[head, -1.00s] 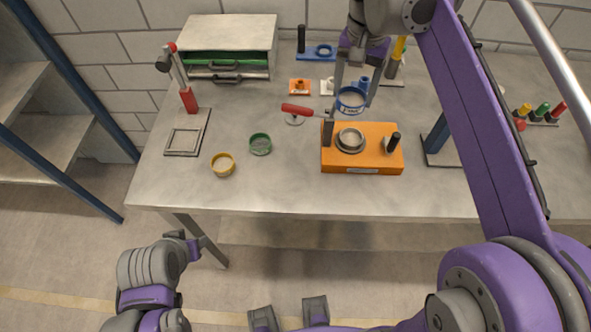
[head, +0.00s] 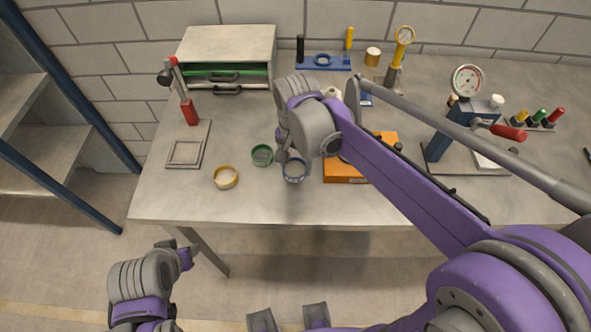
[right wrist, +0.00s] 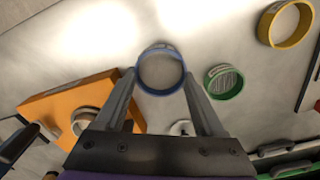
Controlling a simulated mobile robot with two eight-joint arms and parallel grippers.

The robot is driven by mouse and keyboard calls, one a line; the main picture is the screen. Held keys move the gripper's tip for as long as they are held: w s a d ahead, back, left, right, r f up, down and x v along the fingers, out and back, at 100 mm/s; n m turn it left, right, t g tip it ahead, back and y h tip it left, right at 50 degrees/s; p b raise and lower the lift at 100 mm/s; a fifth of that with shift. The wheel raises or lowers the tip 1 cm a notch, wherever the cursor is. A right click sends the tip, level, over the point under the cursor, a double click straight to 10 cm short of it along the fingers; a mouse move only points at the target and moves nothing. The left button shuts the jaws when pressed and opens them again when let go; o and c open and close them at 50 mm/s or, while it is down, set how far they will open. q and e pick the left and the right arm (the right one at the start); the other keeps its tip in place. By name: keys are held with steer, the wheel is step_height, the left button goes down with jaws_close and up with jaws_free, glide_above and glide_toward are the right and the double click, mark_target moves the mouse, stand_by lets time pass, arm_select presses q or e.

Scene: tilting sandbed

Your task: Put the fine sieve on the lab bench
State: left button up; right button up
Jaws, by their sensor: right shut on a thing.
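The blue-rimmed sieve (head: 294,178) is held by my right gripper (head: 293,162) over the bare front part of the lab bench (head: 255,203). In the right wrist view, the sieve's blue ring (right wrist: 161,91) sits between the two fingers of my right gripper (right wrist: 160,76), which are shut on it. I cannot tell whether its underside touches the bench. A green sieve (head: 262,161) and a yellow sieve (head: 226,184) lie on the bench to its left. My left gripper (head: 178,256) is low in front of the bench; its fingers are unclear.
The orange device (head: 345,178) stands just right of the held sieve, partly hidden by my right arm. A framed stand (head: 186,152) with a red grip is at the left. A metal cabinet (head: 228,47) stands at the back. The front strip of the bench is clear.

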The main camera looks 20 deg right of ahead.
mark_target(296, 170)
steer(key=shift+f, duration=1.8)
steer(key=shift+f, duration=0.1)
steer(key=shift+f, duration=0.15)
steer(key=o, duration=1.4)
steer(key=shift+c, duration=0.2)
